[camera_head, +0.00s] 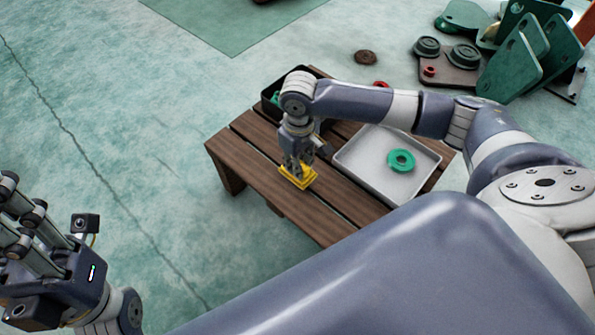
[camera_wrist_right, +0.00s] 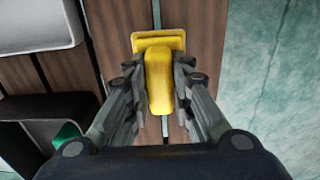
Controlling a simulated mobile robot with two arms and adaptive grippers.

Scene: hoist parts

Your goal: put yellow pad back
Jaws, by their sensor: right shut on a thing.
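The yellow pad (camera_head: 298,178) is at the left part of the brown slatted wooden table (camera_head: 344,208). My right gripper (camera_head: 297,166) points down over it and is shut on its raised yellow grip. In the right wrist view the pad (camera_wrist_right: 160,80) sits between the two fingers, with its flat plate beyond the fingertips. I cannot tell whether the pad touches the slats. My left gripper (camera_head: 35,240) is at the lower left, away from the table, with its fingers apart and nothing between them.
A white tray (camera_head: 353,160) with a green ring (camera_head: 401,160) stands on the table's right. A black bin (camera_head: 268,98) with green parts is at the back, partly behind my right arm. Green hoist parts (camera_head: 515,62) lie on the floor at upper right. Floor left of the table is clear.

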